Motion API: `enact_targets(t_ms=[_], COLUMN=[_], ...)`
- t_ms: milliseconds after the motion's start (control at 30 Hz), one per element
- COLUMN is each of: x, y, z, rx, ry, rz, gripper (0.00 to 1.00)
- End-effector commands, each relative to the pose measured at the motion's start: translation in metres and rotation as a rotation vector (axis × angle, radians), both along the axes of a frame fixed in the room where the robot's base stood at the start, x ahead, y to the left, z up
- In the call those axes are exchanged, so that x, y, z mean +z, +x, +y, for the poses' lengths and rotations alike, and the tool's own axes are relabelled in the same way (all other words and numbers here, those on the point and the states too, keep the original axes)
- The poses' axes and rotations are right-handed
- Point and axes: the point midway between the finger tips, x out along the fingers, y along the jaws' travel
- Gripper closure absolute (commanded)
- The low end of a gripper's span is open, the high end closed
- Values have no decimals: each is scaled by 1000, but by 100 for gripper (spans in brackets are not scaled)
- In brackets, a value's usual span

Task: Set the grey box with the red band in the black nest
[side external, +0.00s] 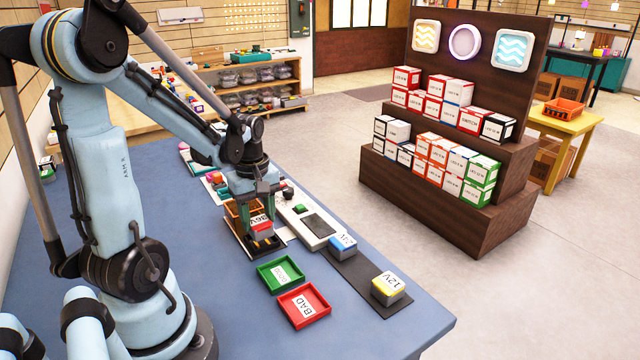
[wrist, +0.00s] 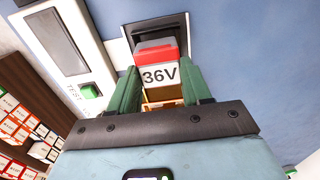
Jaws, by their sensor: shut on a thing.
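The grey box with the red band (side external: 261,227) is marked 36V and is held between my gripper's green fingers. In the wrist view the same box (wrist: 158,74) shows its red band and white label between the fingers. My gripper (side external: 260,218) is shut on it and points down at the table. The black nest (wrist: 128,32) shows as a dark recess with a pale edge around the far end of the box. In the side external view the box is over the nest (side external: 265,246), which it mostly hides. I cannot tell whether box and nest touch.
A white tester (side external: 317,225) with a grey screen and green button lies beside the nest. A green tray (side external: 281,289) and a red BAD tray (side external: 304,319) lie in front. A blue-banded box (side external: 343,245) and a yellow-banded box (side external: 390,288) sit on a dark strip.

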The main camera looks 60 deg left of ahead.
Motion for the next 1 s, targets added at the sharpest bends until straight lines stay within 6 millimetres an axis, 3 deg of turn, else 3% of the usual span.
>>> enact_targets(t_ms=[1000], x=[-10], y=[0], z=[0], rx=[0], ry=[0], rz=[0], gripper=[83])
